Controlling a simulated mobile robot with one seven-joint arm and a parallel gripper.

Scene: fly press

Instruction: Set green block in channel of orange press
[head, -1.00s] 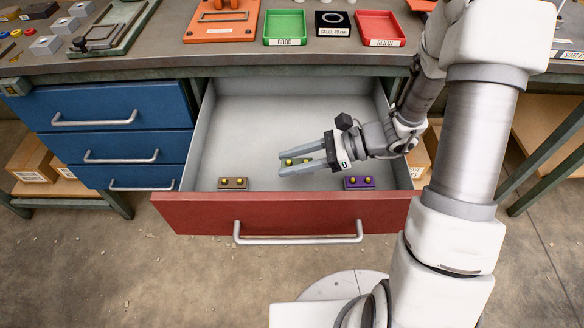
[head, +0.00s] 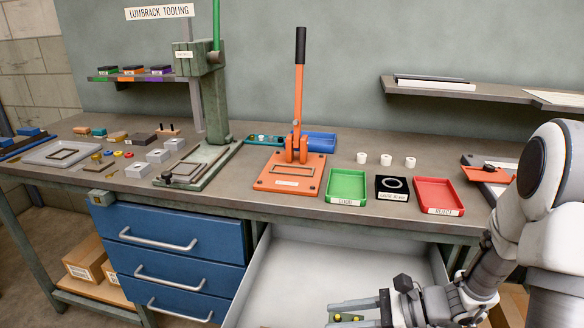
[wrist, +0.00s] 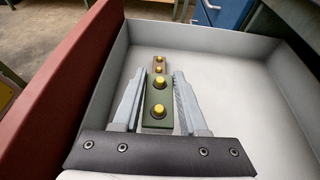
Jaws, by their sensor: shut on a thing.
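The green block (wrist: 158,112) has two yellow knobs on top. It lies lengthwise between the fingers of my gripper (wrist: 158,100), which is shut on it, low in the open drawer. In the head view, my gripper (head: 355,311) and part of the green block (head: 346,318) show at the bottom edge. The orange press (head: 300,148) stands on the bench to the upper left of my gripper. It has an upright lever with a black grip. Its base plate has a framed rectangular slot (head: 288,183), with nothing seen in it; I cannot tell if this is the channel.
A green tray (head: 347,185), a black gauge block (head: 391,188) and a red tray (head: 439,195) line the bench front. A green press (head: 208,110) stands left.

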